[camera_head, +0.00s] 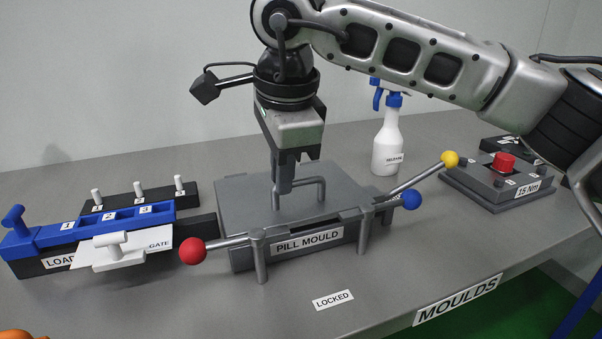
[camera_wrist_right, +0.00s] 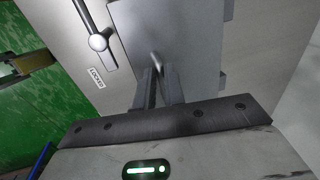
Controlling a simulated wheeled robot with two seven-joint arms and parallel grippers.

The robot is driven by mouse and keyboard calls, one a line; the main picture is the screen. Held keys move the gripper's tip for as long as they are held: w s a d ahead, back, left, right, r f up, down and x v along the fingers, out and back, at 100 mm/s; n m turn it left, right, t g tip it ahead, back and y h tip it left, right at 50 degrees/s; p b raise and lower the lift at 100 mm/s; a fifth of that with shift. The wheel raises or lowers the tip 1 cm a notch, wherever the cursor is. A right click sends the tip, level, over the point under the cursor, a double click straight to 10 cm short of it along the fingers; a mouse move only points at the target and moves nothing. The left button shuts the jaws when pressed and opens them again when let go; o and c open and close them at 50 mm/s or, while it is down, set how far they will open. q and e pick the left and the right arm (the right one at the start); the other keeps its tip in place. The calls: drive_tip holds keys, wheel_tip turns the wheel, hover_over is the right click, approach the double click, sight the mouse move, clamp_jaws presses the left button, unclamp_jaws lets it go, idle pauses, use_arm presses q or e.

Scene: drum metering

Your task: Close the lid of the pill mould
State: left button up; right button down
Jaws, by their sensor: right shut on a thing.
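The grey pill mould (camera_head: 308,241) stands mid-table with its name label facing front. Its flat lid (camera_head: 240,200) lies level or nearly so over the base; I cannot tell whether it sits fully down. The lid has a bar handle (camera_head: 318,181) on top. My right gripper (camera_head: 284,188) points down from above and is shut on this handle. In the right wrist view the fingers (camera_wrist_right: 158,100) close around the handle (camera_wrist_right: 156,64), which they partly hide. My left gripper is not in view.
Ball-ended levers stick out from the mould: red (camera_head: 193,251), yellow (camera_head: 450,159) and blue (camera_head: 411,200). A LOCKED label (camera_head: 333,300) lies in front. A blue loading rail with a white gate (camera_head: 120,252) stands left, a spray bottle (camera_head: 387,145) behind, a red-button box (camera_head: 503,162) right.

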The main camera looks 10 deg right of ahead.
drive_tip(key=shift+f, duration=0.15)
drive_tip(key=c, duration=1.5)
unclamp_jaws()
drive_tip(key=shift+r, duration=0.45)
drive_tip(key=p+v, duration=0.2)
drive_tip(key=v, duration=1.3)
drive_tip(key=shift+r, duration=0.1)
